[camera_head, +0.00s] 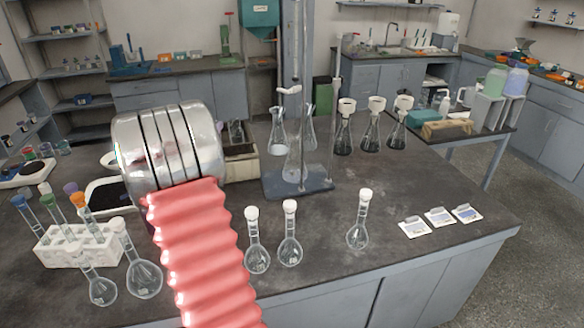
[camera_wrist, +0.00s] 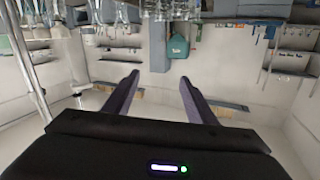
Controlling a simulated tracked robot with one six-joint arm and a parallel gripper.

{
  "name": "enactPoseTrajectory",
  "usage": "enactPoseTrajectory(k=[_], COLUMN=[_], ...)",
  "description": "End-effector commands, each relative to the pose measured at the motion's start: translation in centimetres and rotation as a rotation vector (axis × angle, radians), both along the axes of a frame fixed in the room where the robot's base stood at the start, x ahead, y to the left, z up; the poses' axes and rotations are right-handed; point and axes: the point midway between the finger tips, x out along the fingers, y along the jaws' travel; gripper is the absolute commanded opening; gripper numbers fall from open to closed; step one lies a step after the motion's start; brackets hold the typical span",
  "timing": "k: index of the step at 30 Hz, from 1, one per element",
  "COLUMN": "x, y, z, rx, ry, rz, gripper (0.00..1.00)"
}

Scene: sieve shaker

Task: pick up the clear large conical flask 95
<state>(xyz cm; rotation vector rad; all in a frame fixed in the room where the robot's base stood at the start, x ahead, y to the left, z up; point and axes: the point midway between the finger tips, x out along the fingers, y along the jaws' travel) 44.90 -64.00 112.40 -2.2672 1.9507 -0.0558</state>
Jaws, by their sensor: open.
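Clear conical flasks stand around the stand in the middle of the bench in the head view: one at its left (camera_head: 278,138), one behind it at the right (camera_head: 309,132), and a large one (camera_head: 296,163) at the blue-grey stand base. They overlap, and I cannot read any number, so I cannot tell which is flask 95. My gripper (camera_wrist: 158,77) shows in the wrist view with two dark fingers apart and nothing between them. Its fingers are not visible in the head view, so its distance to the flasks is unclear. Blurred glassware (camera_wrist: 165,10) shows at the wrist view's top edge.
Several stoppered volumetric flasks (camera_head: 290,245) line the bench front. Dark-bottomed flasks with white tops (camera_head: 372,138) stand right of the stand (camera_head: 330,180). A white tube rack (camera_head: 75,250) is at left. White cards (camera_head: 440,217) lie at right. Bare bench lies between.

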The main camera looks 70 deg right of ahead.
Motion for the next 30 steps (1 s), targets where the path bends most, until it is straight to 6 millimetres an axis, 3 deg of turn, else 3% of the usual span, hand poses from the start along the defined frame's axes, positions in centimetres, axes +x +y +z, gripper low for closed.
enactPoseTrajectory(k=[1, 6, 12, 15, 21, 30], x=[-2.0, -8.7, -14.8, -16.7, -18.2, -18.5], y=[-1.9, -6.1, -8.7, -9.2, -9.4, -9.5], z=[-1.2, -4.8, -10.3, -12.6, -14.7, -14.7], rx=[-0.011, -0.047, -0.056, -0.056, -0.055, -0.055], ry=[0.009, 0.046, 0.106, 0.128, 0.147, 0.147], rz=[-0.067, -0.274, -0.439, -0.486, -0.524, -0.527], gripper=[0.51, 0.51, 0.51, 0.51, 0.51, 0.51])
